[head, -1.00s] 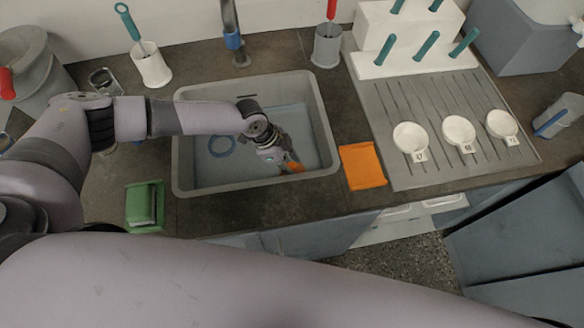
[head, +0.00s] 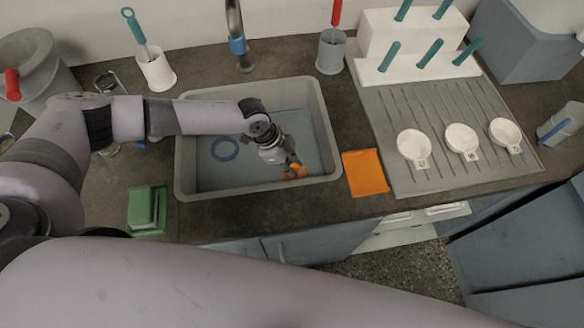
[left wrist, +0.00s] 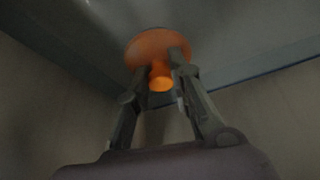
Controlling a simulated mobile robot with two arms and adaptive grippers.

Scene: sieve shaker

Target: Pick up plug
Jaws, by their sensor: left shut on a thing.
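The orange plug (head: 299,173) is inside the grey sink (head: 182,150), towards its front right. In the left wrist view the plug (left wrist: 160,52) shows as a round orange disc with a short stem pointing to the camera. My left gripper (head: 291,168) reaches down into the sink and is shut on the plug. In the left wrist view its two fingers (left wrist: 162,78) sit on either side of the stem. I cannot tell whether the plug touches the sink floor. My right gripper is not in view.
A blue ring (head: 225,148) lies in the sink at the left. An orange cloth (head: 365,173) lies right of the sink, beside a drainboard (head: 430,115) with several white dishes. A green sponge holder (head: 147,209) stands at the front left. Sink walls surround my gripper.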

